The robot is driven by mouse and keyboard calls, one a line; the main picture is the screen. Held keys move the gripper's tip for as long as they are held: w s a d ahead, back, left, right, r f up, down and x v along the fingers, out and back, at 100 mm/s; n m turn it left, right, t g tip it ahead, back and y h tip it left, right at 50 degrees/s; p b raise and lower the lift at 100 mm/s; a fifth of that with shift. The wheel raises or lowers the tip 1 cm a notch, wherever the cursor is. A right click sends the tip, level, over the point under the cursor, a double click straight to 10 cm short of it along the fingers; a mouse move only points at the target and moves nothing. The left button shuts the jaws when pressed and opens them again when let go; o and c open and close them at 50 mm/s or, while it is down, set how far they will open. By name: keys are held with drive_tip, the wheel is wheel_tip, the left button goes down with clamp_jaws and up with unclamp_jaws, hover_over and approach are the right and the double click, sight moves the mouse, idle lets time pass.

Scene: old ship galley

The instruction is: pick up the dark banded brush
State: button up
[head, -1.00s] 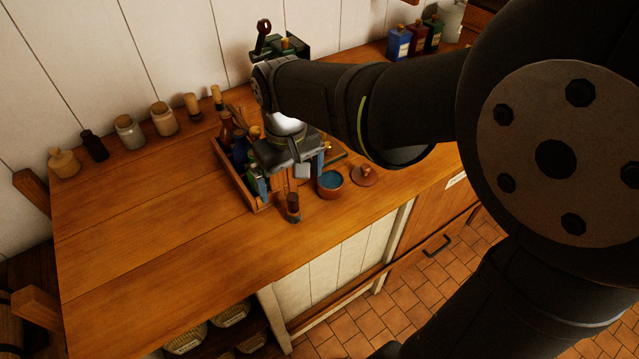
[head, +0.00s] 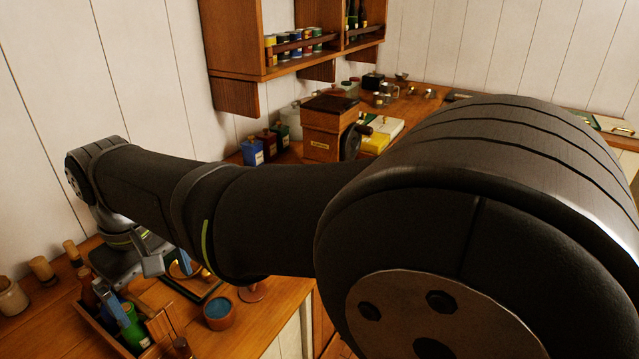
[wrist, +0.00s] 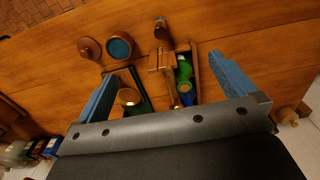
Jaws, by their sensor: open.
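My gripper (head: 152,290) is open and empty, pointing down over the right side of a wooden crate (head: 92,318). Its two blue fingers also show in the wrist view, spread apart (wrist: 163,68), with the crate's contents between and below them. A small dark upright piece with a lighter band stands just outside the crate's front end, in the wrist view (wrist: 162,30) and at the bottom of the head view (head: 182,347). It may be the dark banded brush; I cannot tell for sure. It is apart from the fingers.
A green bottle (wrist: 184,70) and other bottles stand in the crate. Jars (head: 40,269) line the wall; a wooden box (head: 325,130) stands further along the counter.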

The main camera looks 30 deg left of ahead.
drive_tip(key=c, duration=1.1)
drive_tip(key=n, duration=0.2)
approach(180, 343)
drive_tip(key=f, duration=0.6)
drive_tip(key=shift+s+d+f, duration=0.1)
drive_tip(key=shift+s+f, duration=0.15)
drive_tip(key=shift+f, duration=0.1)
drive_tip(key=shift+w+f, duration=0.15)
drive_tip(key=shift+f, duration=1.15)
drive_tip(key=shift+w+f, duration=0.1)
drive_tip(key=shift+f, duration=1.2)
